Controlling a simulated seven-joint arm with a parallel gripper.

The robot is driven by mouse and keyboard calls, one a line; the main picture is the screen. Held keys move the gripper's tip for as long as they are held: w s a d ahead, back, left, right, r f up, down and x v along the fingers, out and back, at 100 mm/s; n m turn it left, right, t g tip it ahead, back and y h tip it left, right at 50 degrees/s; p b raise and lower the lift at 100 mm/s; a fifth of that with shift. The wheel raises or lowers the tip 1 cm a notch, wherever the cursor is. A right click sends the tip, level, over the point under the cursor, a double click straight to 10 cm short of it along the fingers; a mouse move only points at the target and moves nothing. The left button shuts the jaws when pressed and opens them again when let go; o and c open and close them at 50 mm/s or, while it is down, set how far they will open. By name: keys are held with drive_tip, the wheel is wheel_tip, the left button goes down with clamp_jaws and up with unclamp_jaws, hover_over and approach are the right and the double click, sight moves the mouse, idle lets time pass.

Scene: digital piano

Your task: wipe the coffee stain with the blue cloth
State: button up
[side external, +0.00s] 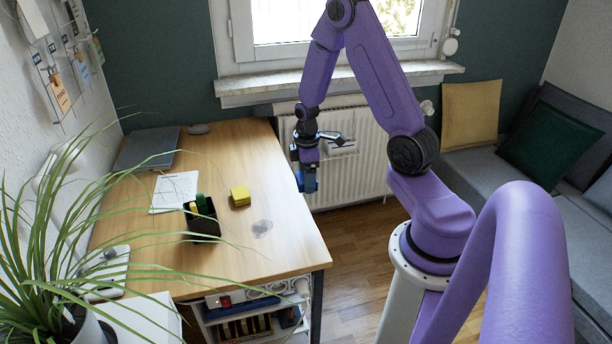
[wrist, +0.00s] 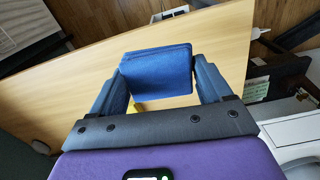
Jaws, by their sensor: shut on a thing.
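The coffee stain (side external: 262,227) is a small dark greyish patch on the wooden desk (side external: 285,257), near its right front part. My gripper (side external: 307,182) is above and beyond the desk's right edge, apart from the stain. It is shut on the blue cloth (side external: 311,184), which hangs off the table surface in the air. In the wrist view the folded blue cloth (wrist: 156,72) sits between the two dark blue fingers of my gripper (wrist: 158,88). The stain cannot be made out in the wrist view.
A yellow pad (side external: 240,196) and a black pen holder (side external: 203,218) stand left of the stain. A paper sheet (side external: 174,192) and a laptop (side external: 147,149) lie farther back. A spiky plant (side external: 60,235) overhangs the left. A radiator (side external: 345,170) stands behind my gripper.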

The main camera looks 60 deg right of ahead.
drive_tip(key=c, duration=0.3)
hover_over(252, 231)
wheel_tip(252, 231, down, 5)
drive_tip(key=shift+c, duration=0.2)
drive_tip(key=shift+s+a+f, duration=0.1)
drive_tip(key=shift+s+f, duration=0.1)
drive_tip(key=shift+f, duration=1.55)
drive_tip(key=shift+s+a+f, duration=0.1)
drive_tip(key=shift+s+f, duration=0.1)
drive_tip(key=shift+f, duration=2.2)
drive_tip(key=shift+s+d+r, duration=0.2)
drive_tip(key=shift+s+d, duration=0.15)
drive_tip(key=shift+d, duration=0.05)
drive_tip(key=shift+c, duration=0.3)
drive_tip(key=shift+s+d+f, duration=0.15)
drive_tip(key=shift+s+d, duration=2.1)
drive_tip(key=shift+w+a, duration=2.65)
drive_tip(key=shift+w, duration=0.1)
drive_tip(key=shift+w+d, duration=0.1)
drive_tip(key=shift+d, duration=0.25)
drive_tip(key=shift+s+d, duration=2.55)
drive_tip(key=shift+s, duration=0.1)
drive_tip(key=shift+w+a, duration=2.6)
drive_tip(key=shift+w+a+r, duration=0.1)
drive_tip(key=shift+w+r, duration=0.05)
drive_tip(key=shift+r, duration=3.95)
